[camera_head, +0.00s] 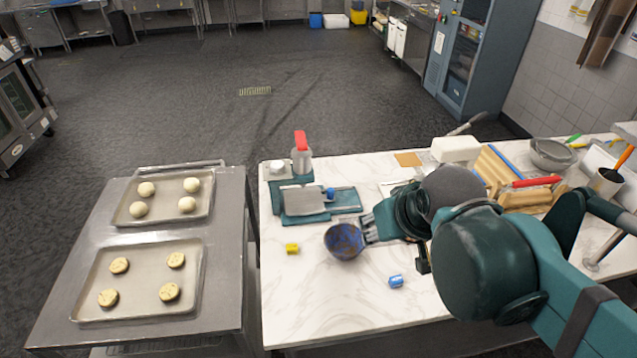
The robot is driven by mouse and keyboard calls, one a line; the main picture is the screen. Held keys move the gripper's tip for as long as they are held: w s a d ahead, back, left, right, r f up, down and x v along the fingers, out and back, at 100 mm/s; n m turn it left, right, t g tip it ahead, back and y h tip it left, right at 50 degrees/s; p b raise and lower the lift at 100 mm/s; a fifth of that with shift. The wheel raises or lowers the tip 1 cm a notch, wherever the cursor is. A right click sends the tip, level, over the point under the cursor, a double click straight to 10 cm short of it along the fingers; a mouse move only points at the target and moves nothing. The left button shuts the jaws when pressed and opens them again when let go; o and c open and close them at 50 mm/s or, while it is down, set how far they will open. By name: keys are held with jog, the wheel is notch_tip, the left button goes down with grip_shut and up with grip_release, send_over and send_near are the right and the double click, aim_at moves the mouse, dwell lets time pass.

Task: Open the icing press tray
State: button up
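The icing press (277,188) is a teal machine with grey metal parts near the left back of the white marble table. A flat grey plate (303,201) sits on it, with a teal slab and a small blue knob (330,193) to its right. I cannot tell for sure which part is the tray. My gripper (367,232) is in front and to the right of the press, above the table. Its tips are at the right edge of a dark blue and brown round bowl (344,242). I cannot tell whether it grips the bowl; my arm hides part of the gripper.
A yellow piece (292,248) and a blue piece (396,281) lie on the table (320,315). Dough trays (137,281) lie on the left metal table. A white block (456,149) and utensils crowd the right.

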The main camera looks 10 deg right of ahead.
jog(key=w, duration=0.1)
jog(key=w+r, duration=0.1)
jog(key=w+r+n+p, duration=0.1)
jog(key=shift+w+a+g, duration=0.2)
jog(key=shift+a+g, duration=0.05)
jog(key=shift+g, duration=0.05)
grip_shut()
jog(key=w+a+r+n+g+y+p, duration=0.15)
jog(key=w+n+p, duration=0.35)
jog(key=w, duration=1.1)
jog(key=w+a+f+n+g+y+p, duration=0.1)
jog(key=w+f+n, duration=0.3)
jog(key=w, duration=0.4)
jog(key=w+a+f+n+g+y+p, duration=0.1)
jog(key=w+f+n+g+p, duration=0.1)
jog(key=w+f, duration=0.5)
jog(key=shift+w+a+f+n+g+p, duration=0.2)
jog(key=shift+w+f+n+g+p, duration=0.2)
jog(key=shift+w+n, duration=0.75)
jog(key=shift+r, duration=0.1)
